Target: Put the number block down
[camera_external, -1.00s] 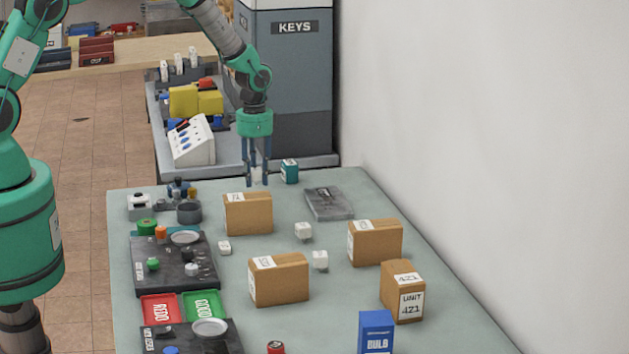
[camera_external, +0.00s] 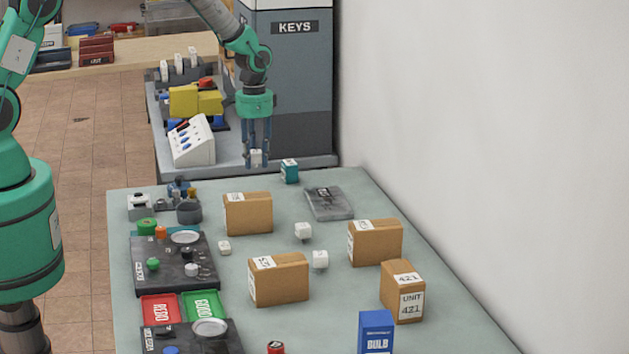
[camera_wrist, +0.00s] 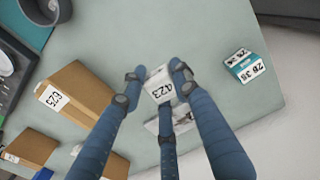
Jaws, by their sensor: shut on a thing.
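My gripper (camera_external: 257,158) is above the far end of the grey-green table (camera_external: 185,335), with its fingers shut on a small white number block (camera_external: 256,156). In the wrist view my gripper (camera_wrist: 160,72) has the block (camera_wrist: 160,84) between its fingertips, and its upper face reads 423.
A teal box (camera_external: 290,171) stands close to the right of my gripper. A brown box (camera_external: 248,213) and a dark grey slab (camera_external: 330,203) lie nearer the camera. Other white blocks (camera_external: 303,231) and brown boxes (camera_external: 278,279) stand mid-table. A wall bounds the right.

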